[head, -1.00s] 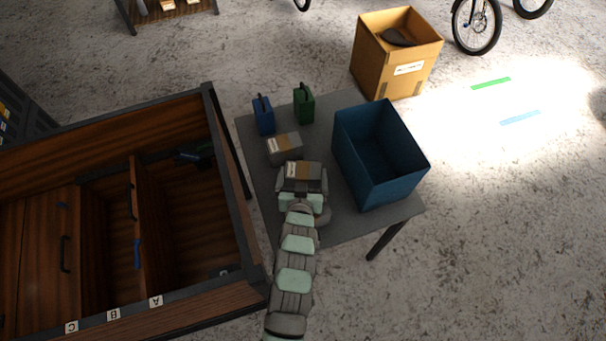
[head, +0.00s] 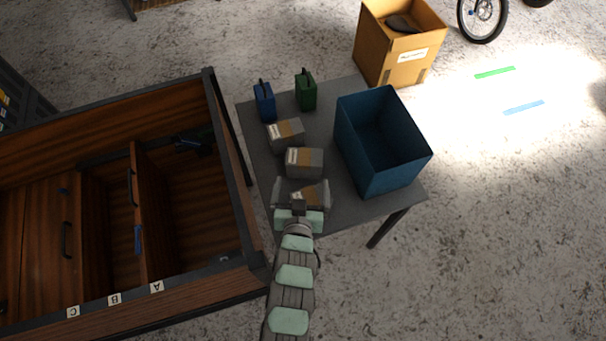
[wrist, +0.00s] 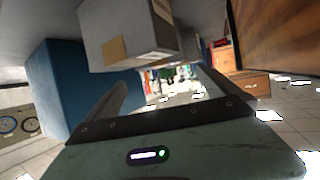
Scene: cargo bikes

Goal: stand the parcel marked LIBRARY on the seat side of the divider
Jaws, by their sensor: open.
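Three grey parcels with tan and white labels are on the grey table: a far one (head: 286,134), a middle one (head: 305,162) and a near one (head: 312,192). I cannot read LIBRARY on any label. In the wrist view a grey parcel (wrist: 128,35) shows beyond the open fingers (wrist: 165,92). The wooden divider (head: 139,200) stands inside the cargo box at left. I cannot tell which side is the seat side.
A blue open bin (head: 347,150) stands on the table, right of the parcels. Blue (head: 265,104) and green (head: 306,92) cans stand at the back. The cargo box (head: 236,200) has a raised wall beside the table and a dark object (head: 190,142) inside. A cardboard box (head: 382,60) is behind.

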